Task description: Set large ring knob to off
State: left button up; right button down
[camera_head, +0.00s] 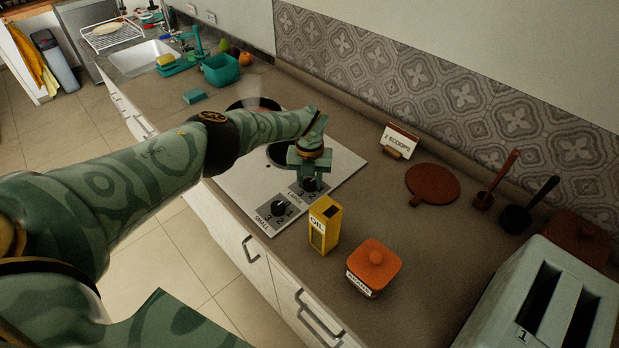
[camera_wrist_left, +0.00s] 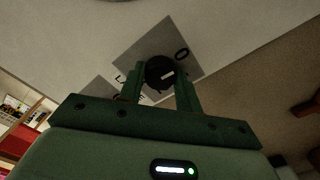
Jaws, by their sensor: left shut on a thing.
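The large ring knob (camera_head: 311,184) is a black dial on a grey panel labelled LARGE at the front of the stove. My left gripper (camera_head: 309,170) points down over it and is shut on it. In the left wrist view the knob (camera_wrist_left: 160,70) sits between the two green fingers (camera_wrist_left: 160,88). Its white mark slants to the upper right, and a printed 0 (camera_wrist_left: 181,54) lies up and right of it. I cannot tell if they line up exactly. The fingers hide part of the panel's other markings. My right gripper is not in view.
The small ring knob (camera_head: 280,206) is just left of my gripper. A 2 SCOOPS card (camera_head: 399,139) and a round brown board (camera_head: 433,183) are to the right.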

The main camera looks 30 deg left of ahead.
pick_arm(q)
jog(key=shift+n, duration=0.6)
jog(key=o, duration=1)
jog(key=shift+r, duration=0.1)
notch_tip(320, 180, up, 9)
jog(key=p, duration=0.5)
notch_tip(320, 180, up, 7)
send_over(309, 182)
jog(key=shift+w, duration=0.1)
